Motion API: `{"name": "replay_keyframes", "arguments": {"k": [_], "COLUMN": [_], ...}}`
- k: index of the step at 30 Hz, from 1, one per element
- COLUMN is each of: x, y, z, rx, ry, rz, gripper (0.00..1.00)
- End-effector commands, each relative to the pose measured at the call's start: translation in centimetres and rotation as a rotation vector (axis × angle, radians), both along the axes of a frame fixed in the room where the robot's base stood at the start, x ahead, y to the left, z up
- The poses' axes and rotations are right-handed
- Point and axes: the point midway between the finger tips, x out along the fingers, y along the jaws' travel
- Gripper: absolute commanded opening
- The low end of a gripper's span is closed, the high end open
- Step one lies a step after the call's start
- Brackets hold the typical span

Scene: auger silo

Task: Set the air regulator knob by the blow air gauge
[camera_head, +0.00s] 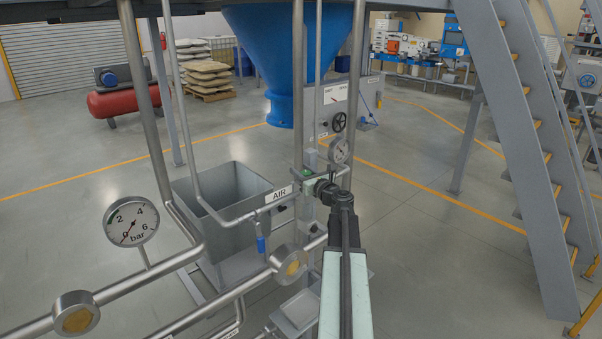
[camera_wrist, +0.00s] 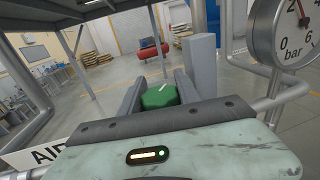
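The green regulator knob (camera_wrist: 160,96), with a white pointer line tilted to the right, sits between the two fingers of my gripper (camera_wrist: 161,88). Both fingers appear to touch its sides. In the head view my gripper (camera_head: 318,187) is at the pipework beside the AIR label (camera_head: 279,194), and the knob is mostly hidden there. The blow air gauge (camera_head: 340,150) stands just above my gripper. It shows large in the wrist view (camera_wrist: 290,38), cut off by the top edge, its needle pointing up, a little past 2.
A larger bar gauge (camera_head: 130,220) on the left pipe has its needle near 0. A grey bin (camera_head: 222,195) stands behind the pipes. Upright pipes (camera_head: 298,90) and a blue hopper (camera_head: 290,45) are close behind. Metal stairs (camera_head: 525,130) stand right; open floor lies between.

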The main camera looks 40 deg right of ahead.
Motion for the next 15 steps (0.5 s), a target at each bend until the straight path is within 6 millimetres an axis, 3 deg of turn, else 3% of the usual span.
{"name": "replay_keyframes", "arguments": {"k": [15], "x": [0.04], "y": [0.61], "z": [-0.02], "rx": [0.0], "ry": [0.0], "rz": [0.263], "gripper": [0.0]}}
